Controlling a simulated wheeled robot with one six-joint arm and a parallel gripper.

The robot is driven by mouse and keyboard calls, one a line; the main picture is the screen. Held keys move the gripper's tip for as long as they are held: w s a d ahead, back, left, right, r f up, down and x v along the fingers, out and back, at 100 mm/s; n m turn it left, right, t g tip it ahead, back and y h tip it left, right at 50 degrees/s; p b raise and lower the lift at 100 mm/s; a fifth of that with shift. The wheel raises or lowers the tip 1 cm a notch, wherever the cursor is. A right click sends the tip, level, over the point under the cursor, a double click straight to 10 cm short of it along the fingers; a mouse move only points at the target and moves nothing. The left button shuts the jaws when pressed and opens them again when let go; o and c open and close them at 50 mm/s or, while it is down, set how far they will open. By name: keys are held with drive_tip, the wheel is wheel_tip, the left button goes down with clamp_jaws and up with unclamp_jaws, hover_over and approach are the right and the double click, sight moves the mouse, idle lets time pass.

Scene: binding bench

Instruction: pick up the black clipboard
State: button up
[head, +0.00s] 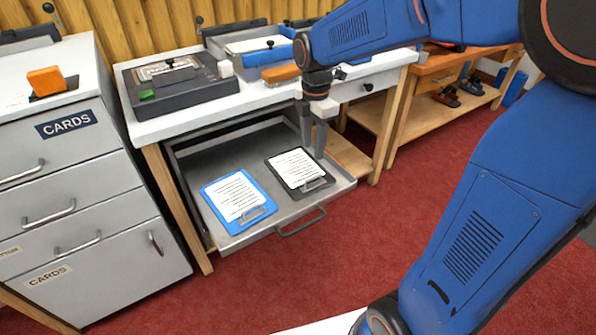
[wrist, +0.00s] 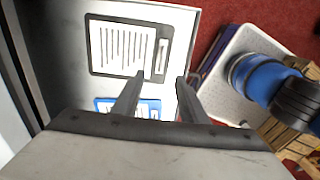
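The black clipboard (head: 294,168), with a white lined sheet and a metal clip, lies flat in the open grey drawer on the right side. In the wrist view the black clipboard (wrist: 120,46) lies ahead of the fingertips, toward the upper left. My gripper (head: 313,153) hangs above the drawer by the right edge of the black clipboard. In the wrist view my gripper (wrist: 161,76) has its fingers apart with nothing between them. Whether a fingertip touches the clipboard is unclear.
A blue clipboard (head: 238,197) lies left of the black one in the drawer (head: 232,157). The white benchtop (head: 205,103) overhangs the drawer's back. A grey cabinet (head: 85,190) stands left. Red floor (head: 330,255) lies open in front.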

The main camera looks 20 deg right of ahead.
hover_over(313, 178)
drive_tip(key=f, duration=0.8)
drive_tip(key=shift+w, duration=0.2)
drive_tip(key=shift+d+f, duration=0.15)
drive_tip(key=shift+f, duration=2.5)
clamp_jaws()
